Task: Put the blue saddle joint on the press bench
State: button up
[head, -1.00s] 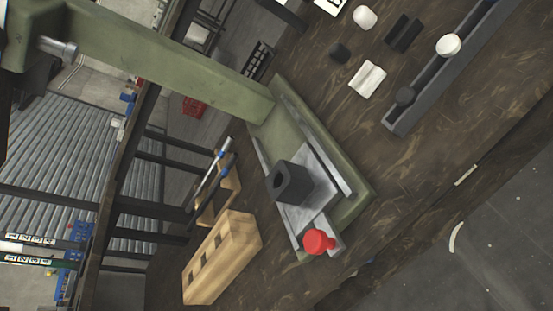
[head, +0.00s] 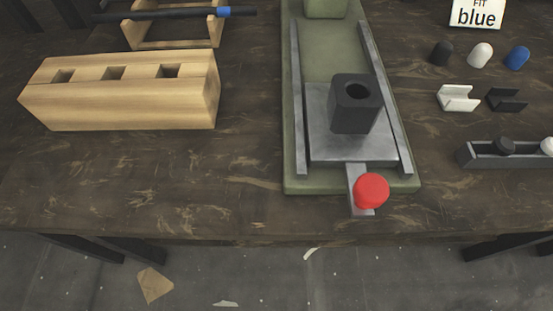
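The press bench (head: 250,200) is a dark, scuffed wooden top. On it stands a green press base (head: 320,60) with grey rails, a sliding plate (head: 322,142), a dark block (head: 353,110) with a round hole, and a red knob (head: 371,191). Two saddle-shaped pieces lie at the right, one white (head: 458,98) and one black (head: 507,99). I see no blue saddle-shaped piece. A blue rounded cap (head: 517,57) stands behind them. My gripper is not in view.
A wooden block with square holes (head: 120,95) stands at the left. The front strip is mostly clear.

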aim_at(132, 177)
jog(key=u, duration=0.1)
jog(key=i, duration=1)
jog(key=z, duration=0.05)
